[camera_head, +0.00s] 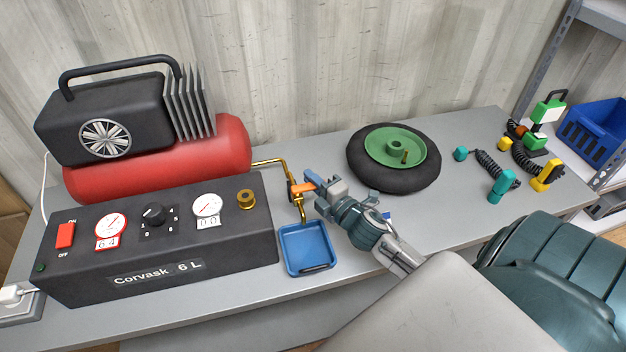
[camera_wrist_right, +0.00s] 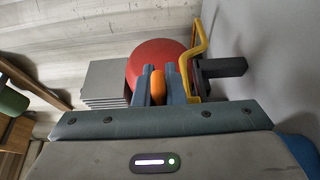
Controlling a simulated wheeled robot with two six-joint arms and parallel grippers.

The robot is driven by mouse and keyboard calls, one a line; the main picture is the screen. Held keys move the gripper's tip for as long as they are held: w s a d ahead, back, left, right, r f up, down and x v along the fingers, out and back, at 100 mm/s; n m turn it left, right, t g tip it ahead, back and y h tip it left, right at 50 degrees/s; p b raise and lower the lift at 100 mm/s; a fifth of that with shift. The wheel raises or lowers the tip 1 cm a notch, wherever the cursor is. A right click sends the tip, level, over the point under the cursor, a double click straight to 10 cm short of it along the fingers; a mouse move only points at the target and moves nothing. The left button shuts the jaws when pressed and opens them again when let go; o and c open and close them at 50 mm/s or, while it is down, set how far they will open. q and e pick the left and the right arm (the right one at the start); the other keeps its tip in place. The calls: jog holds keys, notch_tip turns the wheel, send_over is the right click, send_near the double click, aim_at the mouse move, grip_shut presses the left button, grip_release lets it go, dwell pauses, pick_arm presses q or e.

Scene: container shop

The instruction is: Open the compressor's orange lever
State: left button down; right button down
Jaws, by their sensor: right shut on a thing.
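The compressor (camera_head: 160,160) stands at the left of the bench, with a red tank and a black front panel marked Corvask 6 L. A brass pipe (camera_head: 268,162) leaves the tank on the right and bends down at a valve. The orange lever (camera_head: 301,188) sits at this valve. My right gripper (camera_head: 312,182) is shut on the lever. In the right wrist view the orange lever (camera_wrist_right: 158,87) lies between the two fingers, in front of the red tank (camera_wrist_right: 150,62). My left gripper is not in view.
A blue tray (camera_head: 306,250) lies below the pipe's outlet. A black wheel with a green hub (camera_head: 394,157) lies right of my right gripper. Coiled hoses (camera_head: 487,163) and a blue bin (camera_head: 592,130) are further right. The bench front right of the tray is partly hidden by my arm.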

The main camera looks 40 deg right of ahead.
jog(key=h+b, duration=0.1)
jog(key=m+h+b, duration=0.1)
jog(key=b, duration=0.1)
jog(key=shift+s+a+f+m+h, duration=0.1)
jog(key=shift+s+f+m+h, duration=0.15)
jog(key=shift+s+m+h, duration=0.15)
jog(key=m+h, duration=0.1)
jog(key=m+h+b, duration=0.1)
jog(key=h, duration=0.1)
jog(key=shift+s+r+g, duration=0.1)
jog(key=shift+s+g, duration=0.2)
jog(key=shift+s, duration=0.05)
jog(key=shift+s+a+r+m+g+h+b, duration=0.1)
jog(key=shift+s+m+g+h+b, duration=0.3)
jog(key=shift+h, duration=0.45)
jog(key=shift+s+a+m+g+h+b, duration=0.1)
jog(key=shift+m+g+h+b, duration=0.3)
jog(key=shift+m+h, duration=0.4)
jog(key=c, duration=1.5)
grip_release()
jog(key=shift+r, duration=0.1)
